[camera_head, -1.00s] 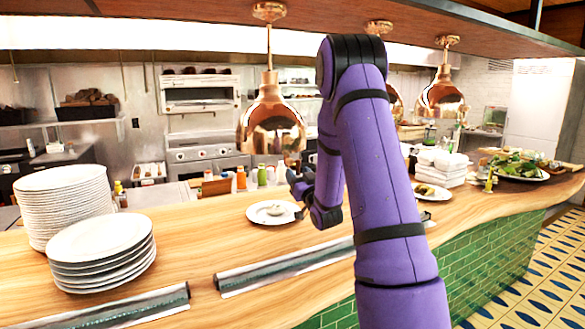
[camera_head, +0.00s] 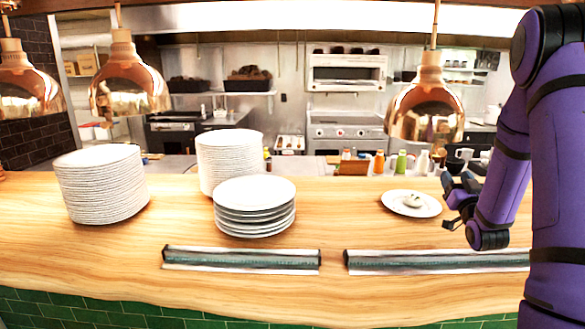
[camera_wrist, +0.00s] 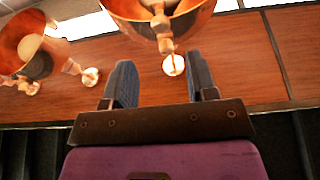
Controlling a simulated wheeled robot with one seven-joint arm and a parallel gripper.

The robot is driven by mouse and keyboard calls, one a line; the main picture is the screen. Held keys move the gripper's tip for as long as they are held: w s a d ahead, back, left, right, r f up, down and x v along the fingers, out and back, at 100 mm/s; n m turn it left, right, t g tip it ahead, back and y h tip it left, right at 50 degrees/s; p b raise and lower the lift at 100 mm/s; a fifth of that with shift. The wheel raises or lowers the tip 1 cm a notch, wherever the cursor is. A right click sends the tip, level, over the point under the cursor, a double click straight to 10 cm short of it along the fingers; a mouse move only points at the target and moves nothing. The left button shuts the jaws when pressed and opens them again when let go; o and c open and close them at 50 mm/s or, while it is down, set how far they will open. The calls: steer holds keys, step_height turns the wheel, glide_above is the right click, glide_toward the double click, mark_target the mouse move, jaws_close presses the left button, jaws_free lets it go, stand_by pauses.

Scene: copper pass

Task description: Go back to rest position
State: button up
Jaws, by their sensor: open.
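My gripper (camera_head: 460,200) is at the right of the head view, at the end of my purple arm. It is just right of a white plate with a small pale item on it (camera_head: 412,204), and apart from the plate as far as I can tell. In the wrist view my gripper (camera_wrist: 160,82) shows two dark fingers spread apart with nothing between them. The wrist camera faces copper lamps (camera_wrist: 158,20) and a wooden panel (camera_wrist: 230,65).
Plate stacks stand on the wooden counter (camera_head: 340,225) at left (camera_head: 102,185) and centre (camera_head: 255,208). Copper lamps hang above, one near my arm (camera_head: 427,110). Two metal-edged strips (camera_head: 240,259) lie along the front. Bottles (camera_head: 379,163) stand behind the plate.

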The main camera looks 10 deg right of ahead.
steer(key=s+a+r+g+y, duration=0.25)
steer(key=a+r+g, duration=0.65)
steer(key=a, duration=0.6)
steer(key=s+a+n+g+y, duration=0.1)
steer(key=s+a+g, duration=0.1)
steer(key=s+a, duration=0.3)
steer(key=s+a+n+g+y, duration=0.1)
steer(key=s+a+g, duration=0.2)
steer(key=s, duration=1)
steer(key=s+a+r+g+y, duration=0.1)
steer(key=s+a+g, duration=0.1)
steer(key=s+a, duration=0.5)
steer(key=shift+s+n+g, duration=0.3)
steer(key=shift+s+n, duration=0.1)
steer(key=shift+s, duration=0.85)
steer(key=shift+o, duration=0.2)
steer(key=shift+w+d+r, duration=0.1)
steer(key=shift+w+d, duration=0.05)
